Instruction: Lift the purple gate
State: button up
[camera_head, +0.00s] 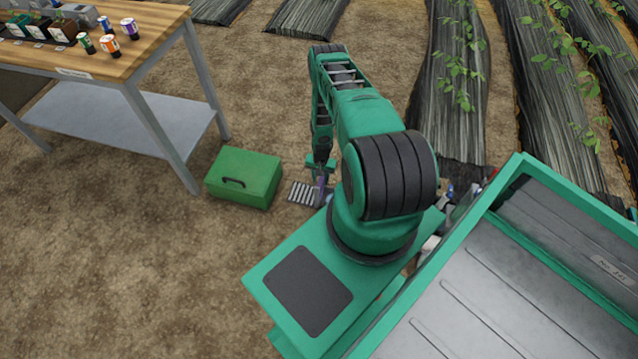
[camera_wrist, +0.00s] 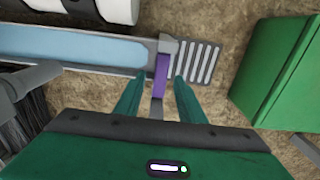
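The purple gate (camera_wrist: 161,72) is a narrow upright piece at the end of a grey channel (camera_wrist: 140,32) in the wrist view. A small grey part sits at its top, and a pale grey strip shows below it. In the head view only a sliver of the purple gate (camera_head: 321,183) shows beside my arm. My gripper (camera_wrist: 159,78) is open, with one green finger on each side of the gate and a visible gap on both sides. In the head view my gripper (camera_head: 321,168) points down at the gate. Whether the fingers reach its depth is unclear.
Light blue water (camera_wrist: 75,48) fills the channel left of the gate. A slotted grey grate (camera_wrist: 201,62) lies right of it. A green box (camera_head: 244,176) stands close by on the soil.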

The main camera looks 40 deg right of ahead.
jog(key=shift+f, duration=1)
jog(key=shift+c, duration=0.6)
